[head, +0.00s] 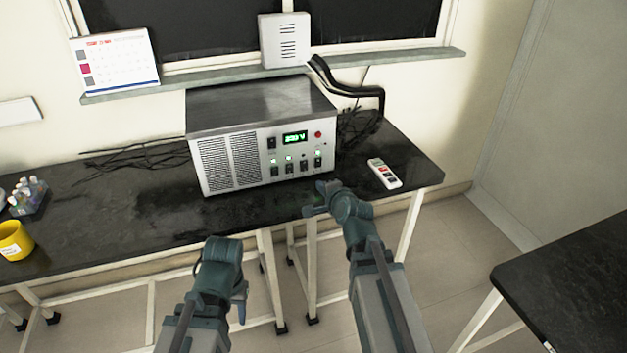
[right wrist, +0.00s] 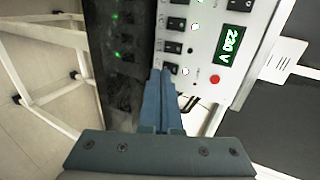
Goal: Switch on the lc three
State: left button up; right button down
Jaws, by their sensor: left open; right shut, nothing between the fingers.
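A metal power unit (head: 225,160) stands on the black bench, its front panel facing me. The panel has a lit green display (head: 295,137), which reads 220 V in the right wrist view (right wrist: 233,46). Below it is a row of black rocker switches (head: 303,167) with a small lamp above each. The third lamp from the left looks dark; the others glow. Switch labels are too small to read. My right gripper (head: 321,187) is shut and empty; in the right wrist view its tips (right wrist: 162,73) are close to the rightmost switch (right wrist: 170,68), contact unclear. My left gripper (head: 240,300) is low in front of the bench, open.
A red button (head: 318,134) is at the panel's upper right. A white remote-like device (head: 383,173) lies right of the unit. Black cables (head: 365,110) run behind it. A yellow mug (head: 14,240) and a vial rack (head: 28,196) stand far left. The bench in front is clear.

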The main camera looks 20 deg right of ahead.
jog(key=b, duration=0.4)
send_near(305, 171)
jog(key=w+f, duration=0.2)
jog(key=shift+w+f, duration=0.25)
jog(key=shift+w, duration=0.05)
jog(key=shift+w+a, duration=0.1)
jog(key=shift+w, duration=1.55)
jog(key=shift+w+f, duration=0.15)
jog(key=shift+w, duration=0.1)
